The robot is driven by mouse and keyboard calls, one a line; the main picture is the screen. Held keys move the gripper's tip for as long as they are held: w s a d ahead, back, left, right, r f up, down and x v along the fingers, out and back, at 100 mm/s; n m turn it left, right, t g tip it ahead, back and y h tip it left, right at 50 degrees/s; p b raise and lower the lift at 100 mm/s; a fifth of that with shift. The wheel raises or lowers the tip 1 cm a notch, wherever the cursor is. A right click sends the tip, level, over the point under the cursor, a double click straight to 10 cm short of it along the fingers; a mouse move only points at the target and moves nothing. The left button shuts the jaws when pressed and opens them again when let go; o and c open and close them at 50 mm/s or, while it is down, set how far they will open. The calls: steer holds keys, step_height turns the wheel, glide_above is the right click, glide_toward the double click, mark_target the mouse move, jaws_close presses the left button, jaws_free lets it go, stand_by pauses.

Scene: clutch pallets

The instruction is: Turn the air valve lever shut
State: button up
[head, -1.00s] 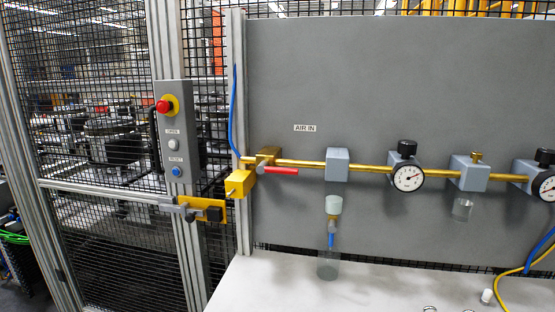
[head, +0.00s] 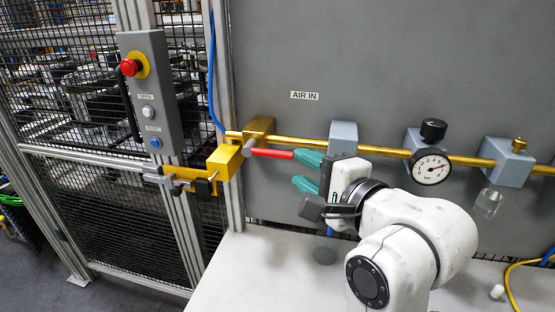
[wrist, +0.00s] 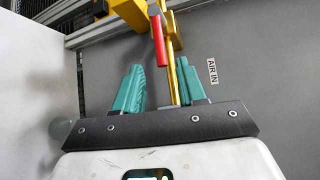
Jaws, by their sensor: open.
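The red air valve lever (head: 270,153) points right from the brass valve (head: 258,130), roughly along the brass pipe (head: 385,150), below the AIR IN label (head: 305,95). My gripper (head: 300,172) is open, its green fingers spread one above the other at the lever's right end. In the head view the upper finger overlaps the lever tip. In the wrist view the lever (wrist: 158,38) shows ahead of and between the lines of the two fingers of my gripper (wrist: 162,78). Nothing is held; whether a finger touches the lever I cannot tell.
A grey block (head: 343,132) on the pipe is close above my gripper. A pressure gauge (head: 431,168) is further right. A yellow block (head: 224,160) and the grey button box (head: 148,95) are left of the valve. The white bench (head: 250,270) is below.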

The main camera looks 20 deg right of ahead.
mark_target(281, 157)
steer(key=x, duration=0.9)
steer(key=shift+p, duration=0.35)
steer(key=shift+c, duration=0.2)
jaws_close()
